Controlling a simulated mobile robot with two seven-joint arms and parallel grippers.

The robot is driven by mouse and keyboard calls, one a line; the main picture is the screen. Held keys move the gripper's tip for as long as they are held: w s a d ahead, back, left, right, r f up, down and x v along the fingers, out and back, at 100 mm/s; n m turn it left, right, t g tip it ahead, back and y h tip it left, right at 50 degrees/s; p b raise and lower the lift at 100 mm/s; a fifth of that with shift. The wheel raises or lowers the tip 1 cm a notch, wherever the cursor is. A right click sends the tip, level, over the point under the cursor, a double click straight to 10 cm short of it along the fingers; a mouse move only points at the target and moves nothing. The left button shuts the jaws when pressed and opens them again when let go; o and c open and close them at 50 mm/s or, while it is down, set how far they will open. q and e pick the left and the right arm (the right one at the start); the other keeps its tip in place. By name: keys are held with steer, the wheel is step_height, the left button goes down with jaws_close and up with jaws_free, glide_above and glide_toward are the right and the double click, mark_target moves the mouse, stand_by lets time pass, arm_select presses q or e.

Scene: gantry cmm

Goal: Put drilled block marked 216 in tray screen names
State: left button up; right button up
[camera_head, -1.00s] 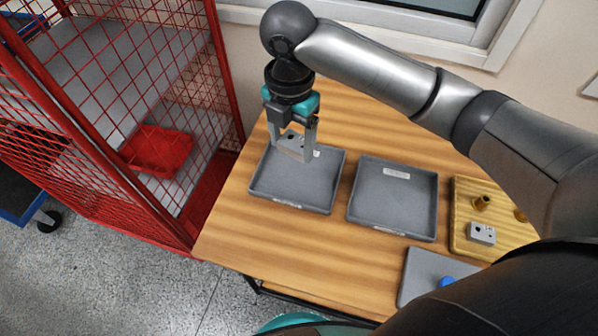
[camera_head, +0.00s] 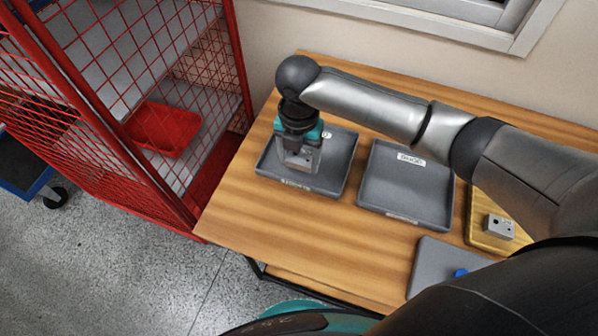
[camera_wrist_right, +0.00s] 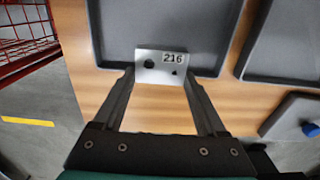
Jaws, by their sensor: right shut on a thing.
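The metal drilled block marked 216 (camera_wrist_right: 160,68) is between the fingers of my right gripper (camera_wrist_right: 158,76), its number facing the wrist camera. In the head view my right gripper (camera_head: 297,163) points down over the left grey tray (camera_head: 342,160), shut on the block (camera_head: 299,160). The block appears low, within the tray's outline; whether it touches the floor I cannot tell. A second grey tray (camera_head: 405,190) stands empty to the right. The tray labels are too small or blurred to read. My left gripper is out of view.
A yellowish wooden board (camera_head: 482,236) at the right carries another drilled block (camera_head: 499,227). A grey mat or tray (camera_head: 430,265) with a blue item (camera_head: 460,272) lies at the front right. A red mesh cage (camera_head: 130,100) stands left of the wooden table (camera_head: 330,220).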

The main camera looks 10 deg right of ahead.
mark_target(299, 168)
steer(key=shift+f+b, duration=0.65)
steer(key=shift+f, duration=1.85)
steer(key=shift+f, duration=0.2)
steer(key=o, duration=1.4)
steer(key=shift+r, duration=0.1)
step_height(299, 168, up, 12)
steer(key=p, duration=0.3)
steer(key=shift+r, duration=0.1)
steer(key=shift+a, duration=0.1)
